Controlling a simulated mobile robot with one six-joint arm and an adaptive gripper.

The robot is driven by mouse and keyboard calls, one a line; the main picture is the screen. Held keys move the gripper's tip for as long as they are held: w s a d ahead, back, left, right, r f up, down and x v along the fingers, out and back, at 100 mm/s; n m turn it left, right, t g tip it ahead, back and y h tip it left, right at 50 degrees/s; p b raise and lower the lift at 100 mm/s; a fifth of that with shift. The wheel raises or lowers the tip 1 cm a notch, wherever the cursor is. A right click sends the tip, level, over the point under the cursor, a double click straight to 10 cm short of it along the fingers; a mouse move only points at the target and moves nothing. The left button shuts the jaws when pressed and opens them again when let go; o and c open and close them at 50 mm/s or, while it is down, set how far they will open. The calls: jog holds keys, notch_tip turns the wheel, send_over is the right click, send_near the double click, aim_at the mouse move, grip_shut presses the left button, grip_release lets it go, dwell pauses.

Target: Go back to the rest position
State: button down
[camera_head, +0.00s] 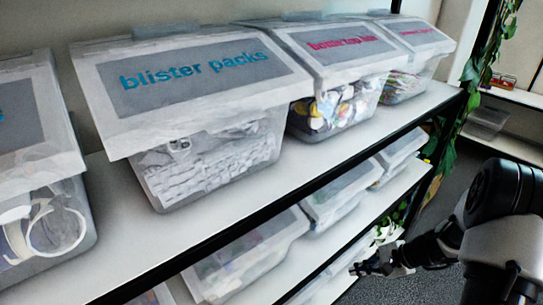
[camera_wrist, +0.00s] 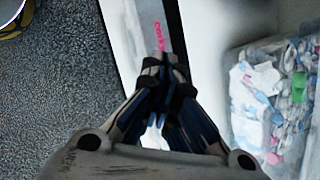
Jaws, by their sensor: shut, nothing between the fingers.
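My gripper (camera_head: 376,268) is at the lower right in the head view, in front of the lower shelf and apart from the bins. Its fingers are small and dark there. In the wrist view my gripper (camera_wrist: 162,68) points up the picture with its fingertips together and nothing between them. Behind the fingers is a white surface with pink lettering, partly hidden by them. My arm comes in from the right edge of the head view.
The upper shelf (camera_head: 110,240) holds clear lidded bins, among them a blister packs bin (camera_head: 205,165) and a bin of bottle tops (camera_head: 335,108). More bins (camera_head: 245,255) stand on the lower shelf. A filled bin (camera_wrist: 272,110) is right of my gripper. Green leaves (camera_head: 480,65) hang by the post. Grey floor is open.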

jog(key=s+a+r+n+g+h, duration=0.1)
jog(key=s+a+r+n, duration=0.35)
jog(key=r, duration=0.45)
jog(key=s+a+r+n+h, duration=0.1)
jog(key=s+a+r+n, duration=0.3)
jog(key=r, duration=0.6)
jog(key=s+a+r+n+t+h, duration=0.1)
jog(key=s+r+n+h, duration=0.1)
jog(key=s, duration=0.6)
jog(key=s+a+r+n+t+h, duration=0.1)
jog(key=s+a+r+n+h, duration=0.1)
jog(key=s+r+n, duration=0.2)
jog(key=s+r, duration=0.3)
jog(key=shift+s+h, duration=0.35)
jog(key=shift+h, duration=0.05)
jog(key=shift+a, duration=0.25)
